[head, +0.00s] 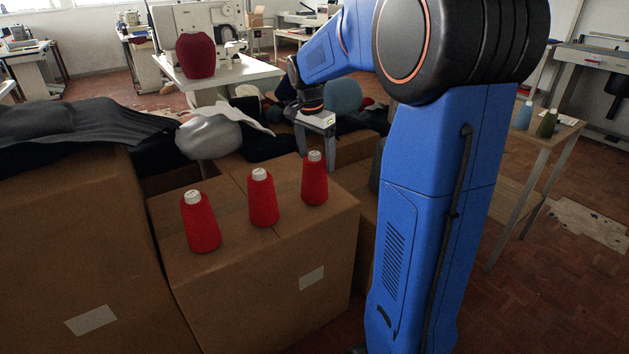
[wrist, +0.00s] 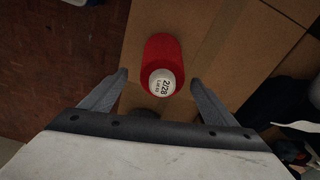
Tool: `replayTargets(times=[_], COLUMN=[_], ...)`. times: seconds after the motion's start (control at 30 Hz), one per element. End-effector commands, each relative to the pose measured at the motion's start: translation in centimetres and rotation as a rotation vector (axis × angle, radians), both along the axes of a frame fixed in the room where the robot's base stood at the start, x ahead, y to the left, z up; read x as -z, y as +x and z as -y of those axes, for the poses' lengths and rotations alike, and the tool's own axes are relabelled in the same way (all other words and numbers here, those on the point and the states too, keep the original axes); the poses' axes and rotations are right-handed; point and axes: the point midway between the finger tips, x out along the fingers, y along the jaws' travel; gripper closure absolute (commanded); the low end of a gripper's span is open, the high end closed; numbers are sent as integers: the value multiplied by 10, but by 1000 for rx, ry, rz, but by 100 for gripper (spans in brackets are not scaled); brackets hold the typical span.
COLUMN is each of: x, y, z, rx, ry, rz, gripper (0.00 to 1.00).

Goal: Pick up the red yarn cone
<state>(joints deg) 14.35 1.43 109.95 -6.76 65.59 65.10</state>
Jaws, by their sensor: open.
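Three red yarn cones with white tops stand upright on a cardboard box in the head view: a left one (head: 201,222), a middle one (head: 263,198) and a right one (head: 314,180). My gripper (head: 317,147) is open and points down at the right cone's top, its fingers at or just behind it. In the wrist view, one red cone (wrist: 161,54) with a labelled white top lies just ahead of the gap between my open fingertips (wrist: 158,79). Nothing is held. Whether the fingers touch the cone cannot be told.
The cones' cardboard box (head: 270,290) has bare top around them. A taller box (head: 75,240) with dark cloth stands at left. Behind are piled fabrics and a pale rounded bundle (head: 209,137). A dark red bundle (head: 196,55) sits on a white table. A side table (head: 545,140) is at right.

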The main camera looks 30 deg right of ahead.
Motion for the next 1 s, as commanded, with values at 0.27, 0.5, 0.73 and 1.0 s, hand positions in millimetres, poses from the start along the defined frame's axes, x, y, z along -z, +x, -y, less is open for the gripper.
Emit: replayTargets(times=[0.27, 0.5, 0.73, 1.0], x=[24, 51, 55, 55], y=[2, 3, 3, 3], z=[-1, 1, 1, 1], rx=[-1, -1, -1, 0], ry=[0, 0, 0, 0], rz=[-2, -1, 1, 1], gripper=[19, 19, 19, 67])
